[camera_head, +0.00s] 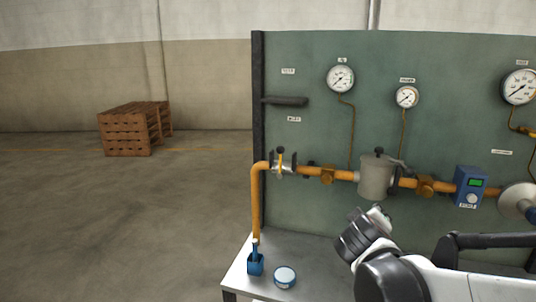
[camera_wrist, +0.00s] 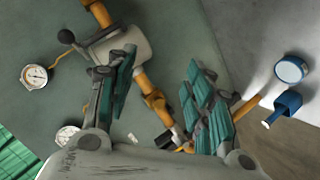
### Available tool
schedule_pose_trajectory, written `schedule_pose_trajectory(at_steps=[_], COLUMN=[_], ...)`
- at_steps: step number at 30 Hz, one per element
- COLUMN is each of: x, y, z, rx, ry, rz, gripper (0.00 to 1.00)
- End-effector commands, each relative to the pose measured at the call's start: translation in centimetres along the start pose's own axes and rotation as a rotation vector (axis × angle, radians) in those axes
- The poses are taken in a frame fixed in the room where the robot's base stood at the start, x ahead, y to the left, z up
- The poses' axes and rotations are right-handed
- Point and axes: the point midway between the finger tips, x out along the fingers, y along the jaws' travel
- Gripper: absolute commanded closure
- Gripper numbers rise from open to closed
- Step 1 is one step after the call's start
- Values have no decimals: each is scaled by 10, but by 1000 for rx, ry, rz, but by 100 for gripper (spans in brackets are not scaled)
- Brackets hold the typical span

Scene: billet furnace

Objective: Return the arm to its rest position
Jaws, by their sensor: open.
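My arm (camera_head: 450,280) reaches in from the lower right in the head view, in front of the green panel. My gripper shows in the wrist view (camera_wrist: 162,92) with its two green-padded fingers spread apart and nothing between them. In the head view the arm's end is near the grey canister (camera_head: 375,178) on the orange pipe, and the fingers are hard to make out. The canister also shows behind the left finger in the wrist view (camera_wrist: 122,46). I cannot tell the exact gap between gripper and pipework.
The green panel (camera_head: 330,215) carries gauges (camera_head: 341,79), an orange pipe (camera_head: 256,205), a valve (camera_head: 281,163) and a blue device (camera_head: 470,187). A blue container (camera_head: 255,263) and a round tin (camera_head: 285,277) stand on the table. Wooden crates (camera_head: 130,130) stand far left; the floor between is clear.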

Motion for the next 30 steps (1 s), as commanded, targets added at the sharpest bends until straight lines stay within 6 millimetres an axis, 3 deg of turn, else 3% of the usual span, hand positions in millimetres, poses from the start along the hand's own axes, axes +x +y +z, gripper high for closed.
schedule_pose_trajectory(at_steps=[8, 15, 21, 30], x=[-66, -128, -162, -172], y=[-16, -51, -75, -82], z=[68, 112, 128, 131], rx=[242, 437, 541, 571], ry=[-144, -242, -283, -293], rz=[-207, -401, -514, -550], gripper=[52, 52, 52, 52])
